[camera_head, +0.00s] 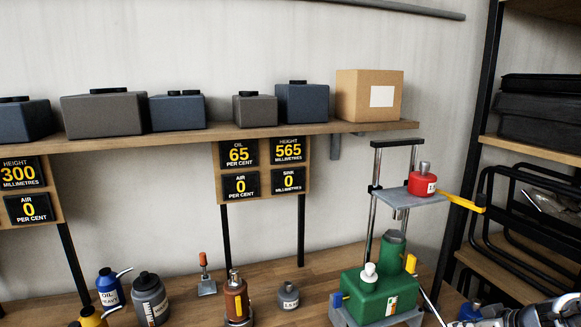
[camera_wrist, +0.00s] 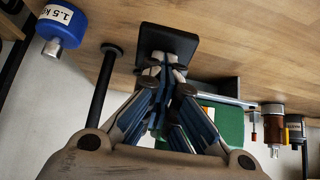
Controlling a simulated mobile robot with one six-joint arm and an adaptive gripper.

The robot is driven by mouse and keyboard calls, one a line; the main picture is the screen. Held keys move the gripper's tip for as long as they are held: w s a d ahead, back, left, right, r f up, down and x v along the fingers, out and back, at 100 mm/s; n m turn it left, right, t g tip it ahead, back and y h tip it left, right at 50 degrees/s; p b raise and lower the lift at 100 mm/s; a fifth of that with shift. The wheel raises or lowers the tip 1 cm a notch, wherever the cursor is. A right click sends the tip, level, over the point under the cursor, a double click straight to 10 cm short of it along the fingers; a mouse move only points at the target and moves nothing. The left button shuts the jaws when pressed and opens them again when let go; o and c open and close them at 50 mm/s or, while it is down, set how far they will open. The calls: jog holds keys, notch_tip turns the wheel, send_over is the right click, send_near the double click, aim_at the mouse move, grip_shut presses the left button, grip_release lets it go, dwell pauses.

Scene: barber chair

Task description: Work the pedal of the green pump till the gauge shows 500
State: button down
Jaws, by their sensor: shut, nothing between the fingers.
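The green pump (camera_head: 374,296) stands on the bench at the right in the head view; part of its green body (camera_wrist: 228,124) shows behind my fingers in the wrist view. A red weight (camera_head: 422,183) sits on its grey raised plate (camera_head: 408,200). The nearby gauge board (camera_head: 263,196) reads oil 65, height 565, air 0 and a fourth value 0. A black pad (camera_wrist: 180,40), apparently the pedal, is at my fingertips in the wrist view. My gripper (camera_wrist: 163,66) is shut and empty there; I cannot tell whether it touches the pad.
A blue 1.5 kg weight (camera_wrist: 62,27) is beside the pad. A brown pump (camera_head: 236,298), grey weight (camera_head: 288,296) and several cans stand left of the green pump. A black-framed shelf (camera_head: 540,150) bounds the right. Another board (camera_head: 25,190) reads height 300.

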jog(key=shift+s+a+f, duration=0.1)
jog(key=shift+s+f, duration=0.05)
jog(key=shift+f, duration=0.5)
jog(key=shift+w+a+f, duration=0.1)
jog(key=shift+w+f, duration=0.1)
jog(key=shift+f, duration=0.35)
jog(key=shift+w+a+f, duration=0.1)
jog(key=shift+w+f, duration=0.1)
jog(key=shift+f, duration=0.3)
jog(key=shift+r, duration=0.15)
dwell(1.1)
notch_tip(320, 180, up, 10)
jog(key=s+d+p, duration=0.1)
jog(key=p, duration=0.1)
jog(key=shift+s+p, duration=0.35)
jog(key=shift+p, duration=0.05)
jog(key=shift+r+b, duration=0.1)
jog(key=shift+b, duration=0.55)
